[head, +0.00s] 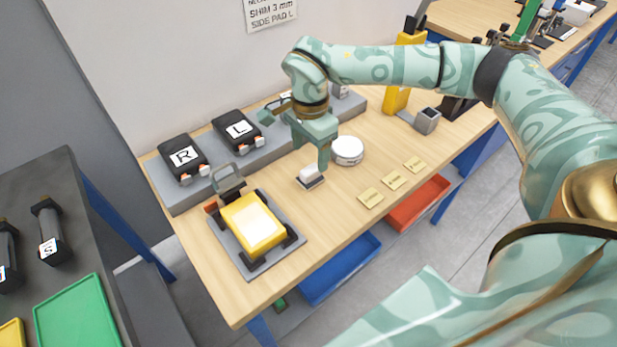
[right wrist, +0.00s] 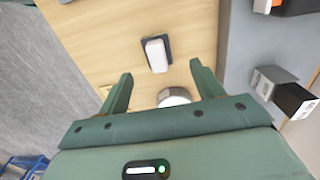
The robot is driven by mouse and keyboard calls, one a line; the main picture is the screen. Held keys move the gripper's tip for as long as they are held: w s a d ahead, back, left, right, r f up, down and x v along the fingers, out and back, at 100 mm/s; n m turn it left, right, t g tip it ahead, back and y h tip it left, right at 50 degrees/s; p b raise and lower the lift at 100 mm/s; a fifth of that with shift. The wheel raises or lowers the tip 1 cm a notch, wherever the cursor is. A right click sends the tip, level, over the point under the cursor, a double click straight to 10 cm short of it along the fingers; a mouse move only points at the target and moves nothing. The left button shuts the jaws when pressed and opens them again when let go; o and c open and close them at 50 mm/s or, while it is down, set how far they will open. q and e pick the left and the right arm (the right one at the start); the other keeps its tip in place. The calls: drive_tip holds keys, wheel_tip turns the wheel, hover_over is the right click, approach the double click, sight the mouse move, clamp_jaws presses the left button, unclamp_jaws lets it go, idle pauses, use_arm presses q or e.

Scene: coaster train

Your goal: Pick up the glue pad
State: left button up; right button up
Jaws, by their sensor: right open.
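A small white block on a thin dark base, which looks like the glue pad (head: 311,175), lies on the wooden table in the head view. It also shows in the right wrist view (right wrist: 156,54), beyond and between the fingertips. My right gripper (head: 323,163) points down just above and beside it, partly hiding its right side. In the right wrist view its two fingers (right wrist: 161,72) are apart with nothing between the tips. The gripper appears clear of the block. My left gripper is in neither view.
A round white tin (head: 347,151) stands close on the right. A yellow block (head: 252,222) sits in a grey fixture at the left. Black units marked R (head: 183,157) and L (head: 237,130) rest on a grey shelf behind. Yellow notes (head: 394,180) lie near the front edge.

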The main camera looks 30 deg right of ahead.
sight(310, 169)
drive_tip(key=f+b, duration=0.1)
drive_tip(key=f, duration=0.5)
drive_tip(key=shift+s+f+b, duration=0.2)
drive_tip(key=shift+f+b, duration=0.15)
drive_tip(key=shift+b, duration=0.05)
drive_tip(key=shift+r, duration=0.1)
drive_tip(key=c, duration=1.1)
